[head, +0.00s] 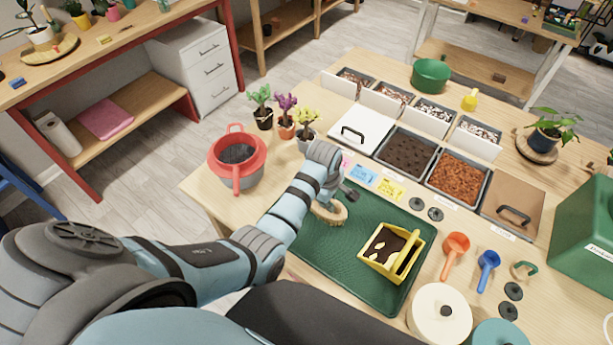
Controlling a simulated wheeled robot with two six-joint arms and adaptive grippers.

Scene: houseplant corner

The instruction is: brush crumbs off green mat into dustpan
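The green mat (335,262) lies on the wooden table in the head view, partly behind my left arm. A yellow dustpan (413,262) sits on its right part, with dark material and pale flecks inside. A tan brush (328,213) is at the mat's upper left, right beside my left gripper (344,197). The arm hides part of the brush, and its handle cannot be made out. The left gripper's fingers are small and partly hidden, so its grip is unclear. No separate crumbs can be made out on the mat. My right gripper is not in view.
A red-rimmed pot (237,172) and small potted plants (285,117) stand left of the mat. Soil bins (459,177) line its far side. An orange scoop (455,247), a blue scoop (487,265) and a cream lidded jar (440,314) stand close on the right.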

